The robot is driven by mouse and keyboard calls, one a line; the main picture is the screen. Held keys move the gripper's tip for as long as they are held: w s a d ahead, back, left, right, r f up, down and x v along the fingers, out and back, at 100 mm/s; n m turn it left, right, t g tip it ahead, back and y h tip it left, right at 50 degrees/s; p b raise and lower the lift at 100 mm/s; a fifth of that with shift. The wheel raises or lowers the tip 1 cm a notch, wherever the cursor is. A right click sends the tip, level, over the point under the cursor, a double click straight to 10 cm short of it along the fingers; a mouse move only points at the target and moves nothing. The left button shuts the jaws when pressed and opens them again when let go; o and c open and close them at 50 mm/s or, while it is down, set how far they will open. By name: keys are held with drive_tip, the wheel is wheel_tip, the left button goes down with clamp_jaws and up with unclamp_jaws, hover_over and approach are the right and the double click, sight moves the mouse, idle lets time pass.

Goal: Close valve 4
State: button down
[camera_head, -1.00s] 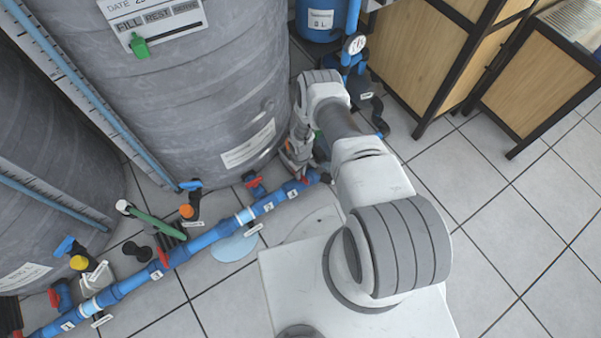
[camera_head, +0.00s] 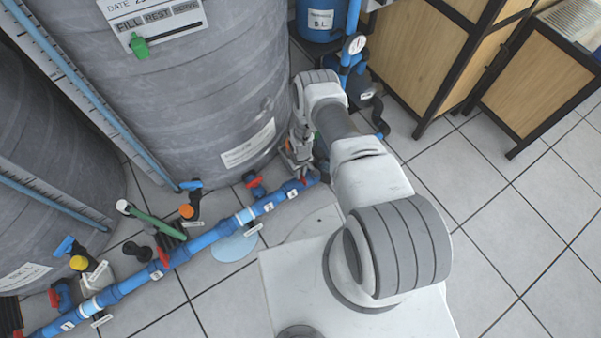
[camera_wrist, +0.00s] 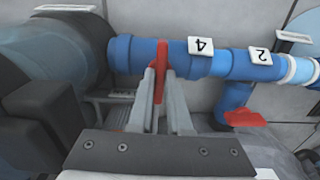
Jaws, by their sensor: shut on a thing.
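Valve 4 sits on the blue pipe, beside the white label "4" (camera_wrist: 201,46). Its red handle (camera_wrist: 161,68) stands between the two fingers of my gripper (camera_wrist: 162,85) in the wrist view. The fingers are shut on the handle from both sides. In the head view, my gripper (camera_head: 298,160) is at the right end of the blue pipe (camera_head: 215,234), at the foot of the large grey tank. There my arm and gripper partly cover the valve. The label "4" also shows in the head view (camera_head: 292,194).
Label "2" (camera_wrist: 262,56) and another red handle (camera_wrist: 245,117) are close by on the pipe. A wooden cabinet (camera_head: 420,55) is at the back right. The tiled floor (camera_head: 500,215) at right is clear.

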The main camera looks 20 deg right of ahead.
drive_tip(key=c, duration=0.9)
unclamp_jaws()
drive_tip(key=shift+o, duration=0.2)
wheel_tip(320, 180, up, 18)
drive_tip(key=p, duration=0.7)
drive_tip(key=shift+f, duration=0.25)
